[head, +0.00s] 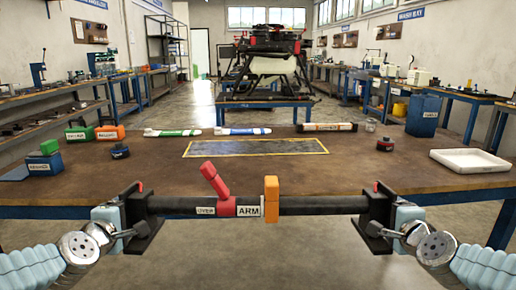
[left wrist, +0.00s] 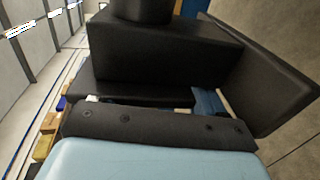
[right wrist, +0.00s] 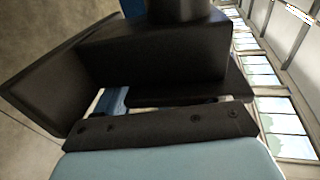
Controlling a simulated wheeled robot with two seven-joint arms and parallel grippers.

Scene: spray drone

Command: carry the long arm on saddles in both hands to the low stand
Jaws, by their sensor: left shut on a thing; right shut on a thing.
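The long arm (head: 330,205) is a black tube held level across the head view, in front of the near table edge. It carries a red lever tilted up to the left, an orange collar and a label reading ARM. A black saddle (head: 144,222) sits at its left end and another black saddle (head: 374,218) at its right end. My left gripper (head: 124,222) is shut on the left saddle, and my right gripper (head: 389,224) is shut on the right saddle. The wrist views show black saddle blocks close against the fingers.
The brown table (head: 320,180) lies just beyond the arm, with a yellow-edged dark mat (head: 255,147), a white tray (head: 475,160) and several small items along its back. A drone (head: 268,60) stands on a blue stand (head: 265,103) farther back. Shelves and benches line both walls.

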